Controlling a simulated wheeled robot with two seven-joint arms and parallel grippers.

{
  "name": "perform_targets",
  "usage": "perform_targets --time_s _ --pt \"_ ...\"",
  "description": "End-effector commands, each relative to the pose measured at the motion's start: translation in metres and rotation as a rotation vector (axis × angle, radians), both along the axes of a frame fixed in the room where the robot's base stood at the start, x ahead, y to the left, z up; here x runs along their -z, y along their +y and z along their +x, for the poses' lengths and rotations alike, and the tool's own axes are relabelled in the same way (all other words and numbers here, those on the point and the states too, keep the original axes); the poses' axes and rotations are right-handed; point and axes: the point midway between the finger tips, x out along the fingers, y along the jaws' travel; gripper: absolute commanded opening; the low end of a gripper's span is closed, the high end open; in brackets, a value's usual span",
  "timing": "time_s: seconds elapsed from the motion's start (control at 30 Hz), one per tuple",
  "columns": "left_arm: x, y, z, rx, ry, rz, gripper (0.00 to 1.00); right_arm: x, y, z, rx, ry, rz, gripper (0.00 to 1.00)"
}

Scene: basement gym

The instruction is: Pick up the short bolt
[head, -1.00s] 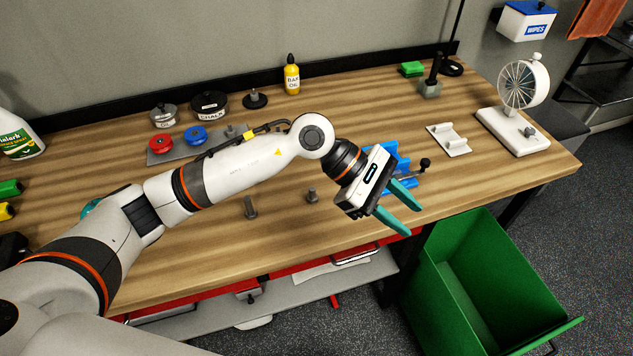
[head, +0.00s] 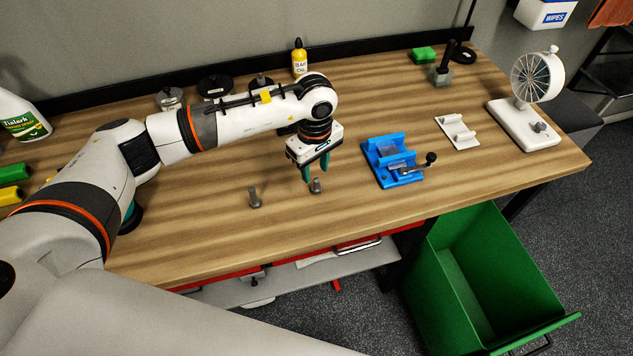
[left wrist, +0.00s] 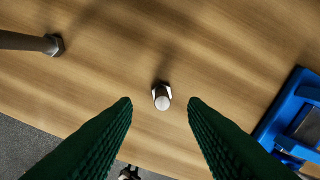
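The short bolt (head: 316,186) stands upright on the wooden workbench, a grey shank on a hex head. The longer bolt (head: 254,198) stands to its left. My left gripper (head: 314,172) points down above the short bolt, its teal fingers open and empty. In the left wrist view, the short bolt (left wrist: 162,98) shows from above, centred between the two fingertips (left wrist: 160,104). The longer bolt (left wrist: 32,43) is at the upper left there. The fingers do not appear to touch the short bolt. My right gripper is out of view.
A blue vise (head: 385,176) with a crank is to the right and shows at the left wrist view's right edge (left wrist: 268,128). A white cradle (head: 457,133) and a fan-like white device (head: 520,112) stand farther right. A green bin (head: 440,290) is below the front edge.

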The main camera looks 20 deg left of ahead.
Motion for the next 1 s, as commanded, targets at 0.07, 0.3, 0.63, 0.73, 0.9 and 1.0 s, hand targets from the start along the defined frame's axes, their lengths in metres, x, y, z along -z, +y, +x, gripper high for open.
perform_targets --time_s 0.07,0.3,0.63,0.73,0.9,1.0 --pt "0.007 -0.002 -0.001 0.0 0.005 0.0 0.39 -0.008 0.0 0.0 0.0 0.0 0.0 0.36" --pt "0.042 -0.004 -0.001 -0.001 0.004 -0.001 0.39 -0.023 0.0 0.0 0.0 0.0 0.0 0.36" --pt "0.05 -0.004 0.0 0.001 0.001 -0.001 0.38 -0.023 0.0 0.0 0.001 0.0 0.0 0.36" --pt "0.05 -0.004 0.0 0.0 0.001 -0.001 0.21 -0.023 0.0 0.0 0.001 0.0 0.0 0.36" --pt "0.049 -0.004 0.0 0.0 0.0 -0.001 0.0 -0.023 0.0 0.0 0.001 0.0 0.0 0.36" --pt "0.049 -0.004 0.0 0.0 0.0 -0.001 0.0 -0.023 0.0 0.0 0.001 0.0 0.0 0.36"
